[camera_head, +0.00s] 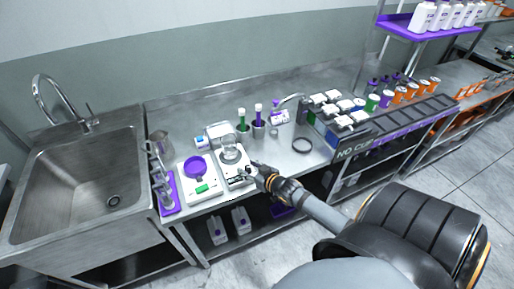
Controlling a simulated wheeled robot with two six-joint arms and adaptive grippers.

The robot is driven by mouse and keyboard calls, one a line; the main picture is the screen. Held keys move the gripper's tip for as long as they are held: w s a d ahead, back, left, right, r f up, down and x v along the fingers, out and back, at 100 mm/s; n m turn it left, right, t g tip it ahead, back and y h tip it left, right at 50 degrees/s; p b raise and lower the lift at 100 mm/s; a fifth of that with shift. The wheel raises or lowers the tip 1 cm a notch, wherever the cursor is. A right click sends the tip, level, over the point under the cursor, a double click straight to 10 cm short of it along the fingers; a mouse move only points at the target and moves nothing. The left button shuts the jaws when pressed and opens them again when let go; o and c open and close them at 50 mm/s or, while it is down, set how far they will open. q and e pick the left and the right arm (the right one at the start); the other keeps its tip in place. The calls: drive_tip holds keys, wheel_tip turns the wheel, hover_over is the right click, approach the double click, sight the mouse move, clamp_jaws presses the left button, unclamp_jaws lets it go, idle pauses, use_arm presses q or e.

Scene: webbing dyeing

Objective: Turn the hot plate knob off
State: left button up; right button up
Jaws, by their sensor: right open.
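The hot plate (236,182) is a white unit on the steel counter, left of the middle of the view, with a clear glass vessel (231,154) on its top. My right gripper (252,171) is open at the hot plate's front right, its fingers close to the front face. I cannot tell whether they touch it. The knob is too small, or hidden by the fingers, to make out, so its setting cannot be told. My left gripper is not in view.
A white scale (187,186) with a purple dish (195,166) stands left of the hot plate. Metal cups with green and purple tools (259,128) stand behind it. A steel sink (75,180) is at the far left.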

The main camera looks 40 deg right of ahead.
drive_tip(key=v, duration=1.1)
idle(0.4)
